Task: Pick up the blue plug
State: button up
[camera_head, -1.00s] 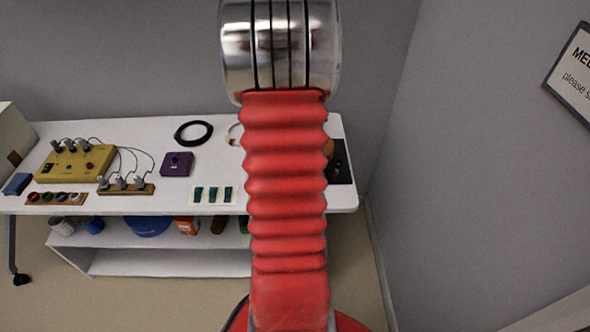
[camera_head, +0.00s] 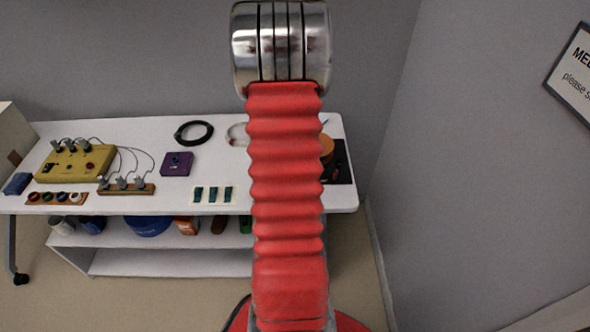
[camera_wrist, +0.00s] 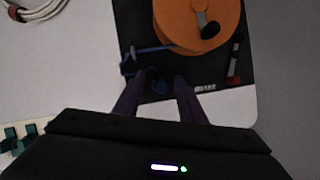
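In the wrist view a dark blue piece (camera_wrist: 127,66), linked to a thin blue line, lies on the black mat (camera_wrist: 135,25) left of the orange round reel (camera_wrist: 190,22). Another small dark blue piece (camera_wrist: 160,87) shows between my fingers. The picture is too dark to tell which of these is the blue plug. My gripper (camera_wrist: 158,79) is open above the mat's near edge, its two dark fingers apart. I cannot tell whether they touch anything. In the head view my red arm hides my gripper and most of this area.
A red-and-grey tool (camera_wrist: 233,63) lies at the mat's right side. Teal switches (camera_wrist: 20,138) are at lower left, and a pale coiled cable (camera_wrist: 35,8) at upper left. In the head view a yellow box (camera_head: 75,163) and purple box (camera_head: 177,164) stand on the white table (camera_head: 230,165).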

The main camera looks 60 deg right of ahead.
grip_shut()
dwell(0.3)
dwell(0.4)
jog(key=shift+r, duration=5)
jog(key=shift+r, duration=0.1)
notch_tip(320, 180, up, 14)
jog(key=shift+w, duration=0.2)
